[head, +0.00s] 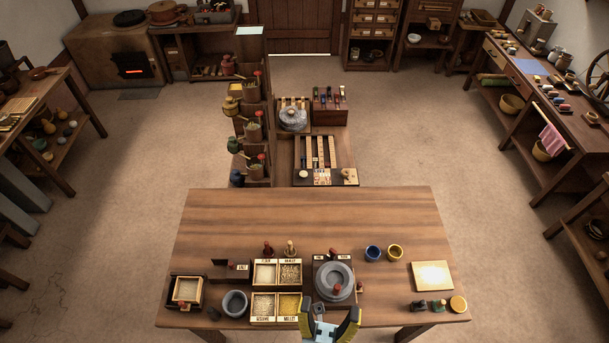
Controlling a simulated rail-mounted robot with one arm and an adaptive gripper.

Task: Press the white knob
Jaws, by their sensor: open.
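A small whitish round thing (303,174) sits on the dark board beyond the table's back edge, left of a patterned card. It may be the white knob, but it is too small to be sure. My gripper (331,309) is at the table's front edge, with two dark, yellow-edged fingers spread apart and nothing seen between them. It is just in front of the grey quern (335,279) with its red-brown handle, and far from the whitish thing. My gripper may hide small parts of the quern's front.
The wooden table (380,215) is bare across its back half. Labelled grain boxes (264,273) and a grey bowl (235,303) stand left of the quern. Blue (373,253) and yellow (395,252) cups and a pale square board (433,276) stand right. A tall stepped rack (250,110) rises behind.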

